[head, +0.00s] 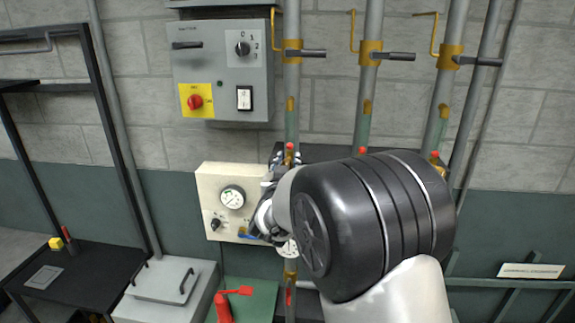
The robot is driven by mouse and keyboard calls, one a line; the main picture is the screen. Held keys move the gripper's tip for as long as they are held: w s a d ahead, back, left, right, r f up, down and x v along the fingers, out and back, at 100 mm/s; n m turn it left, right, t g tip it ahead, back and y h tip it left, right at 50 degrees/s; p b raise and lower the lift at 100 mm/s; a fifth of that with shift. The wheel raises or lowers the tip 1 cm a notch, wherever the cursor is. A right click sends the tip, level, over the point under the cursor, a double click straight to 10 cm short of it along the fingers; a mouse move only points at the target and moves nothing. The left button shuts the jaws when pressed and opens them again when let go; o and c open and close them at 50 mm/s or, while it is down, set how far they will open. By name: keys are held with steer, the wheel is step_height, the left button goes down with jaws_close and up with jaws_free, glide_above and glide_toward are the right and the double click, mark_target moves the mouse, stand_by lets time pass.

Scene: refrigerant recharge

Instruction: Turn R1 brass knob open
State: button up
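Three vertical pipes carry brass fittings, and no R1 label is legible to me. The left pipe has a small brass fitting with a red tip (289,152) just above my gripper. My gripper (272,185) is in front of a cream gauge panel (211,182), at its right side by the left pipe. My own black arm joint and white link cover much of it, so its fingers and any contact with a knob are not clear. The panel has a round gauge (232,197), a black knob (216,224) and a small brass and blue part (244,233).
Lever handles (395,56) stick out from the upper pipes. A grey control box (222,70) with a red button (195,102) hangs above the panel. A black table (85,270) and a grey lidded box (163,282) stand at left. A red object (224,308) is below the panel.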

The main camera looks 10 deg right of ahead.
steer(key=c, duration=0.4)
steer(key=shift+c, duration=0.2)
steer(key=shift+f+m+b, duration=0.1)
steer(key=shift+m+b, duration=0.3)
steer(key=shift+b, duration=0.35)
steer(key=m+b, duration=0.2)
steer(key=b, duration=0.1)
steer(key=shift+f, duration=0.15)
steer(key=m+b, duration=0.5)
steer(key=b, duration=0.1)
steer(key=shift+d+b, duration=0.1)
steer(key=shift+b, duration=0.3)
steer(key=m+b, duration=0.4)
steer(key=m, duration=0.1)
steer(key=shift+m+b, duration=0.35)
steer(key=shift+m, duration=0.05)
steer(key=m+b, duration=0.2)
steer(key=m, duration=0.2)
steer(key=shift+b, duration=0.4)
steer(key=shift+m, duration=0.3)
